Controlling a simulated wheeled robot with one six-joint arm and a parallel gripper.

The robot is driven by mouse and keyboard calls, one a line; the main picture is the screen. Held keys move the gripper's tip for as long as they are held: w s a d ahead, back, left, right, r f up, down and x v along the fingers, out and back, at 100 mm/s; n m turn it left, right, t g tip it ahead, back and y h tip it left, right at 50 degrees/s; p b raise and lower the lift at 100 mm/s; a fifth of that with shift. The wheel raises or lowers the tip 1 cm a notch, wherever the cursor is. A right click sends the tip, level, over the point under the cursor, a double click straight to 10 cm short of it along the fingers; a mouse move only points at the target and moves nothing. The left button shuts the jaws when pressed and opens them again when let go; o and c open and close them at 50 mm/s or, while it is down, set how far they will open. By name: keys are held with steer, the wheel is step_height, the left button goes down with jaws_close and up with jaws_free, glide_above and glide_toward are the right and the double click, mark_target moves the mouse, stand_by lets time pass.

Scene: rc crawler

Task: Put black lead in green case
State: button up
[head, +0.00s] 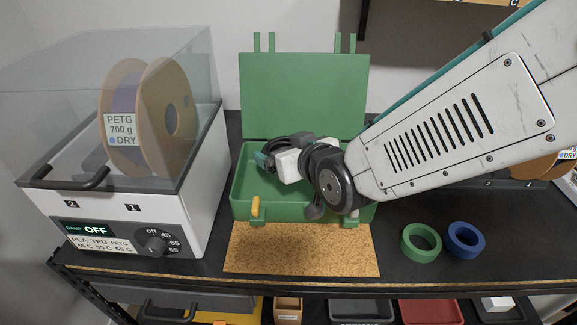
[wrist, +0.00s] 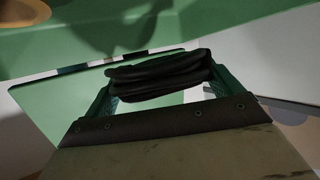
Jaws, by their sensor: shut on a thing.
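The green case (head: 242,188) stands on the bench with its lid (head: 303,95) raised against the wall. My gripper (head: 266,158) is over the left part of the case's open base, and my arm reaches in from the right. In the wrist view my gripper (wrist: 160,92) is shut on the black lead (wrist: 160,75), a coiled bundle between the two green fingers. In the head view the lead is dark and partly hidden by my gripper and wrist. I cannot tell whether it touches the case floor. My wrist hides much of the case's inside.
A filament dryer (head: 125,228) with a clear cover and a spool (head: 125,100) stands close on the left. A cork mat (head: 300,250) lies in front of the case. Green tape (head: 409,252) and blue tape (head: 455,244) rolls lie at right. Bins sit below the bench edge.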

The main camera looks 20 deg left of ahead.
steer(key=shift+f, duration=2.1)
steer(key=shift+s+f, duration=0.1)
steer(key=shift+f, duration=0.55)
steer(key=o, duration=0.8)
steer(key=shift+s+d+f, duration=0.1)
steer(key=shift+f, duration=0.05)
steer(key=shift+c, duration=0.2)
